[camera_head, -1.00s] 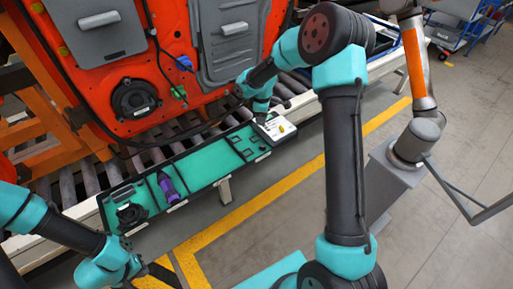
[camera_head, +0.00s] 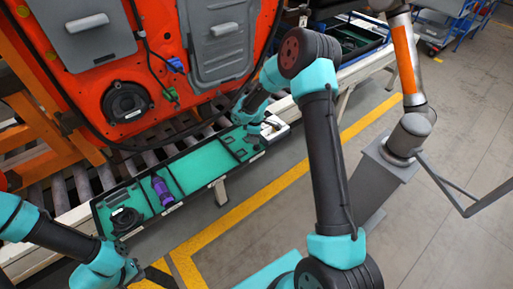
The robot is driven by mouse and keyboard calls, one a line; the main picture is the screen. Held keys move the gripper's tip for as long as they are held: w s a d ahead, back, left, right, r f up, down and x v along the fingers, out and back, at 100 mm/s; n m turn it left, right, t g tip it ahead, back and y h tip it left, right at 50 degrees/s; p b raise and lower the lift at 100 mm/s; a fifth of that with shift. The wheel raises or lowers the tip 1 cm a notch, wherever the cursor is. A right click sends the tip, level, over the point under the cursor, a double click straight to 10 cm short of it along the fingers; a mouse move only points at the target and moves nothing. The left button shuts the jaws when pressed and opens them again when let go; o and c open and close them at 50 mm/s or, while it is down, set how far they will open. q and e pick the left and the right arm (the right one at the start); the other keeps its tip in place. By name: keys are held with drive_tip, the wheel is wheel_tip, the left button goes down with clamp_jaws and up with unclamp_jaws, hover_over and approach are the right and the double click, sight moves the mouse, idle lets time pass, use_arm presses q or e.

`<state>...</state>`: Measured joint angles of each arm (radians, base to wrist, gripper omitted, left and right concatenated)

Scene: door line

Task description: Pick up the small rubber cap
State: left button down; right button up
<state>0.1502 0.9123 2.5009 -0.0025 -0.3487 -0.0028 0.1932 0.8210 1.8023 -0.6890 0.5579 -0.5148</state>
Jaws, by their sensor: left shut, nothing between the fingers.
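I cannot make out the small rubber cap for certain. A white box (camera_head: 281,131) sits at the right end of the green-lined tray (camera_head: 198,166), and its contents are mostly hidden. My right gripper (camera_head: 262,133) points down at the tray's right end, beside and partly in front of the box. Its fingers are too small and covered to read. My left gripper (camera_head: 140,272) is low at the left, in front of the tray, shut and empty.
The tray also holds a purple tool (camera_head: 162,190) and a dark round part (camera_head: 126,218). An orange door panel (camera_head: 100,100) stands behind, over the roller conveyor (camera_head: 75,193). A grey post (camera_head: 385,175) stands at the right.

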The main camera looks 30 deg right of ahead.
sight(257, 147)
drive_tip(key=shift+f, duration=0.55)
drive_tip(key=shift+f, duration=0.1)
drive_tip(key=f, duration=0.5)
drive_tip(key=shift+s+d, duration=0.15)
drive_tip(key=shift+d, duration=0.1)
drive_tip(key=shift+c, duration=0.5)
drive_tip(key=c, duration=0.6)
